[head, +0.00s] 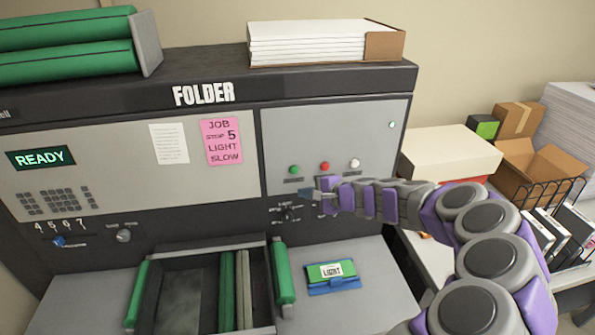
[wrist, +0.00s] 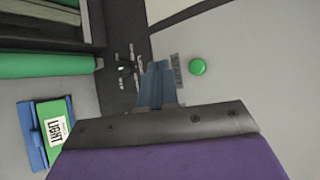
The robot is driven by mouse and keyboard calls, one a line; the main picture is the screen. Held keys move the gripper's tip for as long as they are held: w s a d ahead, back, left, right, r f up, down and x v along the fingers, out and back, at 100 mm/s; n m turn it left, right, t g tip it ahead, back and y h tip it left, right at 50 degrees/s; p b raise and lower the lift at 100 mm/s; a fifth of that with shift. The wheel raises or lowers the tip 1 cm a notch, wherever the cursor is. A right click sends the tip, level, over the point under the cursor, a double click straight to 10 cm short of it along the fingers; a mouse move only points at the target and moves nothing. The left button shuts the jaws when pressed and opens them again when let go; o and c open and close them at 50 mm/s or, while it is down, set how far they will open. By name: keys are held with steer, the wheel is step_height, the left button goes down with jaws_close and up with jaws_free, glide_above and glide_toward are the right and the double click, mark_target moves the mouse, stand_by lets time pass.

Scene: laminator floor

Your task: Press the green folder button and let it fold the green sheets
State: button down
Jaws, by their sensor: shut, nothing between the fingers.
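The folder machine (head: 95,175) fills the middle and left of the head view, with a lit READY display (head: 41,158). Its green button (head: 294,169) is on the right panel, left of a red button (head: 325,166) and a white button (head: 354,163). The green button also shows in the wrist view (wrist: 197,67), right of my fingertips. My gripper (head: 309,193) is shut and empty, below the green button and apart from it in the picture. In the wrist view, its blue fingers (wrist: 158,80) are together. I cannot make out any green sheets.
A feed tray with green rollers (head: 284,272) sits at the front of the machine. A green and blue LIGHT pack (head: 332,275) lies right of it. A pink note (head: 220,142) reads JOB STOP 5 LIGHT SLOW. Boxes (head: 540,168) and a wire rack stand at right.

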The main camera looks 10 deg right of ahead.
mark_target(294, 170)
steer(key=w+p, duration=0.1)
steer(key=w, duration=0.6)
steer(key=shift+a, duration=0.15)
steer(key=shift+a+r, duration=0.1)
steer(key=shift+a, duration=0.05)
steer(key=shift+a, duration=0.45)
steer(key=shift+d, duration=0.45)
steer(key=shift+a, duration=0.3)
steer(key=shift+d, duration=0.15)
stand_by(0.3)
